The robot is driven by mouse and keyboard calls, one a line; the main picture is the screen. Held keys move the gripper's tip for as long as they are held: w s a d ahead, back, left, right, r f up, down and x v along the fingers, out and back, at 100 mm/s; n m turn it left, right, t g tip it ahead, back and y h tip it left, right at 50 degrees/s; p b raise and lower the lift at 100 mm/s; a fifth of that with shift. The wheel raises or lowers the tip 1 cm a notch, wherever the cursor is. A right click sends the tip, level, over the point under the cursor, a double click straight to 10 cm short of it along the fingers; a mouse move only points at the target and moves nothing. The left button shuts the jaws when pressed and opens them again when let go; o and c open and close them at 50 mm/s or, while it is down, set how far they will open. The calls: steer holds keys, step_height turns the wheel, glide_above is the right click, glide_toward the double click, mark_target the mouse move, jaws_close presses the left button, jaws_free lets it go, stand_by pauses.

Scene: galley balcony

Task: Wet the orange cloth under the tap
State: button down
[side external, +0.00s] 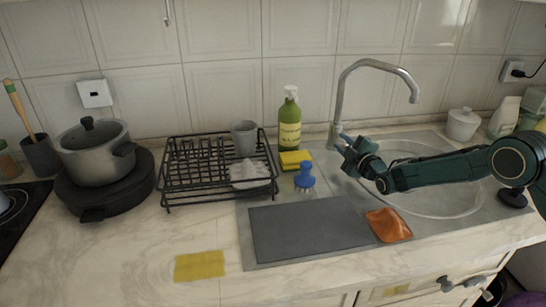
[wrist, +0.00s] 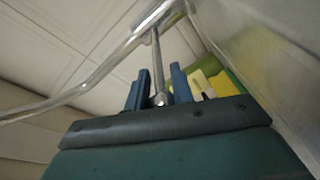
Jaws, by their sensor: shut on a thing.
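The orange cloth (side external: 388,226) lies crumpled at the right end of the grey mat, by the front edge of the sink. The chrome tap (side external: 340,103) stands behind the sink, its spout arching to the right over the basin (side external: 435,200). No water shows from the spout. My gripper (side external: 342,141) is at the base of the tap, away from the cloth. In the wrist view my gripper's two blue fingers (wrist: 159,92) are on either side of the tap's thin metal lever (wrist: 156,62), shut on it. The tap's pipe (wrist: 95,75) crosses the wrist view.
A green soap bottle (side external: 290,122), yellow sponge (side external: 295,160) and blue brush (side external: 305,178) stand left of the tap. A black dish rack (side external: 190,185) is further left. A yellow cloth (side external: 200,265) lies on the front counter. The grey mat (side external: 305,230) is bare.

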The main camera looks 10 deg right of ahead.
steer(key=shift+w+r+g, duration=0.15)
steer(key=shift+r+g, duration=0.45)
steer(key=c, duration=1.5)
jaws_free()
steer(key=shift+v, duration=6.9)
steer(key=shift+r+m, duration=0.1)
steer(key=shift+m, duration=0.2)
